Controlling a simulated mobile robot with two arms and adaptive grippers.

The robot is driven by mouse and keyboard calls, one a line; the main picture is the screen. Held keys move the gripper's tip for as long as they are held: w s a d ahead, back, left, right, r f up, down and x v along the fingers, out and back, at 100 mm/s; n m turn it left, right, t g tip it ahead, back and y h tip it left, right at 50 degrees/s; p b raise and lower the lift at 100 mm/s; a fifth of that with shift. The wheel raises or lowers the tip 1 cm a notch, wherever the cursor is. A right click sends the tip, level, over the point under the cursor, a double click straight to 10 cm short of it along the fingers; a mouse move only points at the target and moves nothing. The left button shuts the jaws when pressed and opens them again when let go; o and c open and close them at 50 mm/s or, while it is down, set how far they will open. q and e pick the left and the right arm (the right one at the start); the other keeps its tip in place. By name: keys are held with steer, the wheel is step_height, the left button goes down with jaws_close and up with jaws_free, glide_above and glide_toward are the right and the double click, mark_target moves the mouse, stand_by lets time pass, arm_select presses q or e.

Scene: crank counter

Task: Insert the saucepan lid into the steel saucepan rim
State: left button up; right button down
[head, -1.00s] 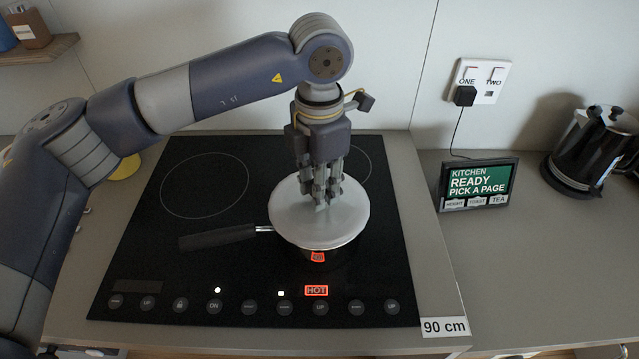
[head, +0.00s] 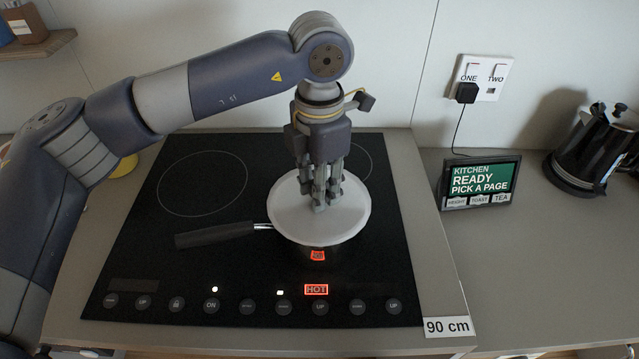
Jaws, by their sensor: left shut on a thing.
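The saucepan lid (head: 300,228) is a pale round disc over the saucepan on the black hob. My left gripper (head: 320,205) points down at the lid's middle and is shut on it; the fingers hide the knob. The steel saucepan (head: 263,227) is mostly hidden under the lid; its dark handle (head: 210,236) points left. The lid covers the rim, so I cannot tell whether it is seated in it. My right gripper is not in view.
The hob (head: 200,270) shows a red HOT light (head: 316,289) in front of the pan. A small kitchen screen (head: 480,183), a wall socket (head: 482,78) and a black kettle (head: 590,150) are to the right. The counter at front right is clear.

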arm_select(q)
steer(key=shift+f, duration=0.2)
steer(key=o, duration=1.1)
